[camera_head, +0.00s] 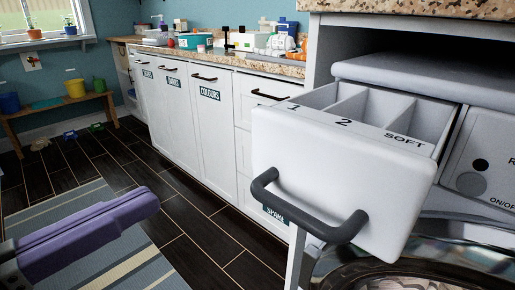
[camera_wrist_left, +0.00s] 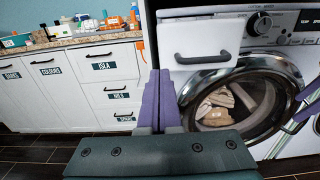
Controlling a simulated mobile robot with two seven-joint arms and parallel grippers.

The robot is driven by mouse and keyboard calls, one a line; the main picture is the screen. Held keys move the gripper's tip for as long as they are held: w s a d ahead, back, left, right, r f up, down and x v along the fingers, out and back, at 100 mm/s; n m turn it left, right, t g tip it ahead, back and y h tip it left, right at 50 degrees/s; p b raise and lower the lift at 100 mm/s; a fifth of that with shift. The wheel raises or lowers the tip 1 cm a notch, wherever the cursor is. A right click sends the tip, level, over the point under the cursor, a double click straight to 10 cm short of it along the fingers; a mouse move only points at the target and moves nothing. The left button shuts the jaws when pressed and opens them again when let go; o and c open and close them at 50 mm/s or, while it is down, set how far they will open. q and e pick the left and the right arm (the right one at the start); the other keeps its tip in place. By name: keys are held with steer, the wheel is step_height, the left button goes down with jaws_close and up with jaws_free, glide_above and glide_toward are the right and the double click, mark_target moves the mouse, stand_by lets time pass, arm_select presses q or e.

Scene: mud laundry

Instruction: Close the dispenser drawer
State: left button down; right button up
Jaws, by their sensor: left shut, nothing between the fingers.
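The dispenser drawer (camera_head: 345,175) of the washing machine is pulled out toward me. Its open compartments, marked 1, 2 and SOFT, show from above, and a dark grey bar handle (camera_head: 310,217) is on its white front. The drawer front (camera_wrist_left: 200,38) also shows in the left wrist view, beyond my fingers. My left gripper (camera_head: 150,203) has purple fingers and is left of the drawer, apart from it. In the left wrist view its fingers (camera_wrist_left: 159,85) are together with nothing between them. A purple piece at that view's right edge may be my right gripper, but its jaws cannot be made out.
The washing machine (camera_wrist_left: 260,80) has a round glass door with cloth behind it. White labelled cabinets (camera_head: 170,100) stand left of it under a counter (camera_head: 240,62) holding bottles and boxes. A bench (camera_head: 60,105) with pots is far left. A striped rug (camera_head: 100,250) lies on the dark floor.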

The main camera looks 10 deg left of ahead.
arm_select(q)
steer(key=p, duration=0.1)
glide_toward(252, 147)
steer(key=x, duration=0.5)
steer(key=shift+w, duration=0.15)
steer(key=shift+x, duration=0.85)
arm_select(e)
steer(key=shift+w+r, duration=0.1)
steer(key=shift+r, duration=0.55)
